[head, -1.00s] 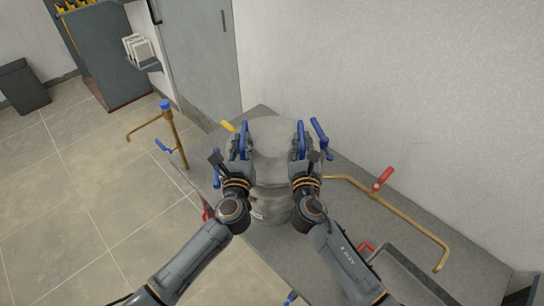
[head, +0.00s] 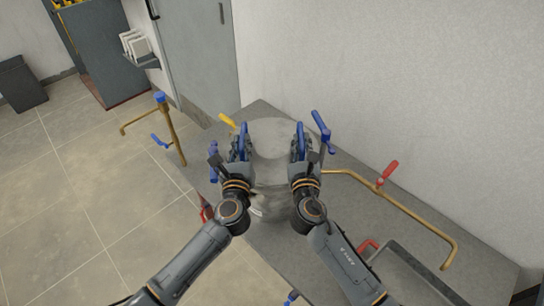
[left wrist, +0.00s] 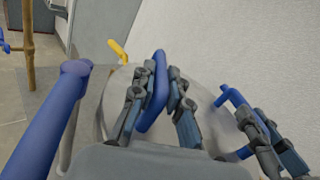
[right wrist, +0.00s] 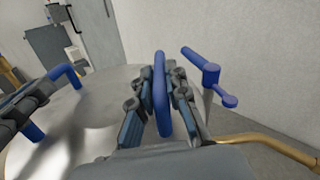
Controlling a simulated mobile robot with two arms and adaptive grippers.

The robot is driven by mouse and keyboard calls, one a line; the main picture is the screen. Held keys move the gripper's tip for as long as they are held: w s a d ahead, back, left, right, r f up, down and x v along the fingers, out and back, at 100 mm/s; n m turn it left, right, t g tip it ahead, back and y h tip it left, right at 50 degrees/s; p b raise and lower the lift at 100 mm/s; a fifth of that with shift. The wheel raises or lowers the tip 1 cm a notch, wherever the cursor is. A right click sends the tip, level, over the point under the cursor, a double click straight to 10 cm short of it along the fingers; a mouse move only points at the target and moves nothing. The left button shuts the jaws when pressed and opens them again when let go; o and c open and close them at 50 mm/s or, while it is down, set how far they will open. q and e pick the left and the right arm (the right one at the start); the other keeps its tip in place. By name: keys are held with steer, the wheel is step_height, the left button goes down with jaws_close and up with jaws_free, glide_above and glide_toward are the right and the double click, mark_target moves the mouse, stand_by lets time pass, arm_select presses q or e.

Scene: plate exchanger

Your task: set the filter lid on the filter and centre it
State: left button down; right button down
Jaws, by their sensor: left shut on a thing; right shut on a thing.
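The filter lid (head: 272,137) is a round grey metal cover with two upright blue handles. My left gripper (head: 241,143) is shut on the left handle, which also shows in the left wrist view (left wrist: 153,95). My right gripper (head: 299,143) is shut on the right handle, which also shows in the right wrist view (right wrist: 161,95). The filter (head: 268,206) is a grey metal body under the lid, mostly hidden by the lid and my arms. I cannot tell whether lid and filter touch or how well they are centred.
A blue T-shaped handle (head: 321,130) stands close to the right of the lid; another blue handle (head: 213,160) is at the left. A yellow lever (head: 227,120) is behind. A brass pipe with a red valve handle (head: 388,172) runs right along the grey bench (head: 352,225).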

arm_select(q)
steer(key=shift+w+a+f+b, duration=0.15)
steer(key=shift+a+f+b, duration=0.1)
steer(key=shift+b, duration=0.2)
arm_select(e)
steer(key=shift+s+f, duration=0.15)
steer(key=shift+f, duration=0.55)
arm_select(q)
steer(key=c, duration=1.8)
jaws_free()
steer(key=shift+f, duration=0.25)
arm_select(e)
steer(key=c, duration=1.8)
jaws_free()
steer(key=shift+f, duration=0.25)
arm_select(q)
steer(key=o, duration=0.5)
steer(key=shift+d+r, duration=0.1)
arm_select(e)
steer(key=o, duration=0.5)
steer(key=shift+r, duration=0.2)
arm_select(q)
steer(key=shift+s, duration=0.2)
arm_select(e)
steer(key=shift+r, duration=0.1)
